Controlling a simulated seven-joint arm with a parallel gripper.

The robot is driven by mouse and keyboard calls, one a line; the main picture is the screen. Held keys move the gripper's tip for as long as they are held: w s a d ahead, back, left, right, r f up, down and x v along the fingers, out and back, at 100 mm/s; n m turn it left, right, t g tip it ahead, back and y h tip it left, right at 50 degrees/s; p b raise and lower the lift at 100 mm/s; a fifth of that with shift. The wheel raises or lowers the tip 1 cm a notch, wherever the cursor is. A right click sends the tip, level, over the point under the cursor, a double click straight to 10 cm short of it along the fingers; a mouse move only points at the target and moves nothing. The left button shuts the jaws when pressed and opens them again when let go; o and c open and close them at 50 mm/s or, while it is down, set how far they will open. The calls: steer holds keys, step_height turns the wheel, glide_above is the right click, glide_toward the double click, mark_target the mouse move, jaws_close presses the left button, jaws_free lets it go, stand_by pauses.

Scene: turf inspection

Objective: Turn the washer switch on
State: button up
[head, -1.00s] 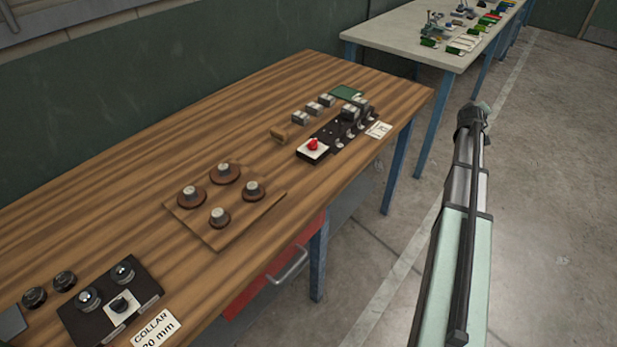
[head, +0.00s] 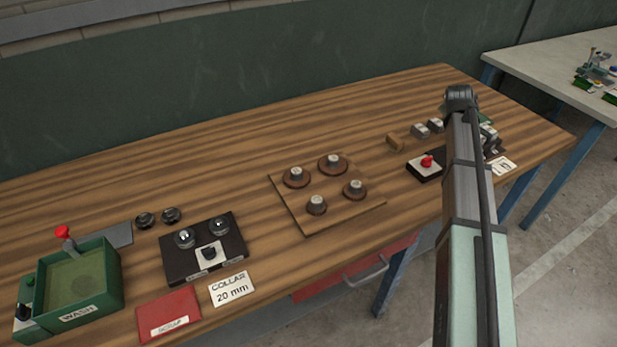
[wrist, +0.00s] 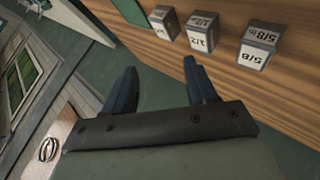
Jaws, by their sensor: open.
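The washer is a green open-topped box (head: 80,282) marked WASH at the far left of the bench in the head view. A red-knobbed lever (head: 63,236) stands at its back rim. A small green housing with a black knob (head: 23,312) sits at its left side; I cannot tell which of these is the switch. My gripper shows in the wrist view (wrist: 160,88), with its two dark fingers apart and nothing between them. In the head view my arm reaches up at the right, far from the washer, and the fingers are hidden.
A red pad (head: 168,312), a COLLAR 20 mm card (head: 232,288) and a dark block with knobs (head: 203,265) lie right of the washer. A wooden board with several knobs (head: 325,210) sits mid-bench. Metal blocks (wrist: 202,32) are near my gripper.

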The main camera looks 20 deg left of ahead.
steer(key=s+a+r+n+g+y, duration=0.15)
steer(key=s+a, duration=0.55)
steer(key=a, duration=0.9)
steer(key=s+a+n+g+y, duration=0.1)
steer(key=s+a+n+y, duration=0.35)
steer(key=a, duration=1.15)
steer(key=s+a+r+g, duration=0.1)
steer(key=s+a+g, duration=0.1)
steer(key=s+a, duration=1.05)
steer(key=s+a+r+n+g+y, duration=0.1)
steer(key=s+a+r+n+g, duration=0.2)
steer(key=s+a, duration=1.6)
steer(key=n+g+h, duration=0.2)
steer(key=n+g, duration=0.4)
steer(key=n, duration=0.4)
glide_toward(20, 309)
steer(key=x, duration=0.8)
steer(key=shift+f, duration=0.1)
steer(key=c, duration=1.1)
